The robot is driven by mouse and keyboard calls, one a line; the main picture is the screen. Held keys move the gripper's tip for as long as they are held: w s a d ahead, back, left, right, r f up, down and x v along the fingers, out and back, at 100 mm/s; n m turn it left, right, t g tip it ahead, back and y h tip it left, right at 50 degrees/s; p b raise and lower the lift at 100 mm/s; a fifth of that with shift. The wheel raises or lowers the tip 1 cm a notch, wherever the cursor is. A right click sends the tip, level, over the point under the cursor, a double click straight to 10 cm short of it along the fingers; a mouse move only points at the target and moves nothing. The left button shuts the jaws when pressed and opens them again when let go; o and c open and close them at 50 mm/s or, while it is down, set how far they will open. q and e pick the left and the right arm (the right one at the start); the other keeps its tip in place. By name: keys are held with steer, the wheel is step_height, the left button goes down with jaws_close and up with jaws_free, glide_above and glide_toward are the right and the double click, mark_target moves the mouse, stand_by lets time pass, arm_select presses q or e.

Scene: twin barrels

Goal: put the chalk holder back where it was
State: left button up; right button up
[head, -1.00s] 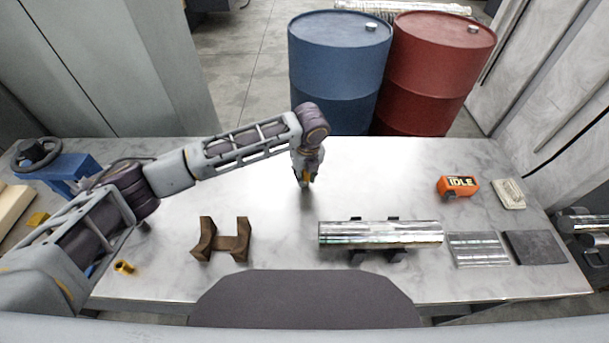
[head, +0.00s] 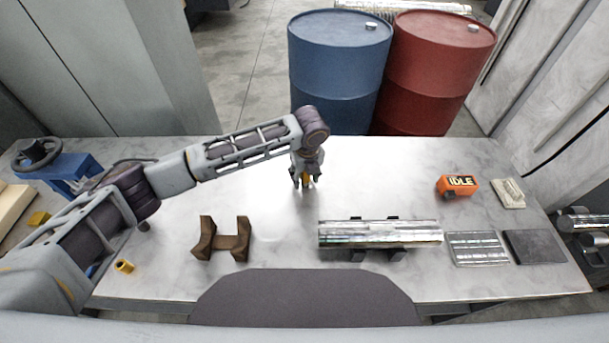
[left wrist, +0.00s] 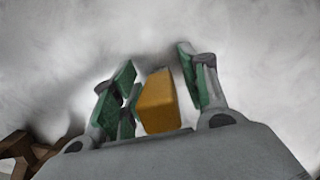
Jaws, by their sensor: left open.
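A yellow-orange block, which looks to be the chalk holder (head: 307,180), stands on the metal tabletop near its middle, below my left gripper. In the left wrist view the same block (left wrist: 158,102) is between the green-padded fingers. My left gripper (head: 306,183) points down and is open around the block. A gap shows between the block and the right-hand finger in the wrist view; the left-hand fingers are close beside it, and I cannot tell if they touch. My right gripper is not in view.
A brown cradle (head: 228,248) stands in front to the left; a shiny cylinder (head: 375,233) lies on dark supports to the right. An orange IDLE box (head: 457,186) and a dark plate (head: 534,247) are further right. Blue (head: 338,75) and red (head: 430,75) barrels stand behind the table.

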arm_select(q)
steer(key=shift+r, duration=0.1)
steer(key=r, duration=0.4)
steer(key=s+r, duration=0.1)
steer(key=r, duration=0.7)
steer(key=shift+s+d, duration=0.3)
steer(key=shift+d, duration=0.05)
steer(key=shift+s, duration=0.1)
stand_by(0.4)
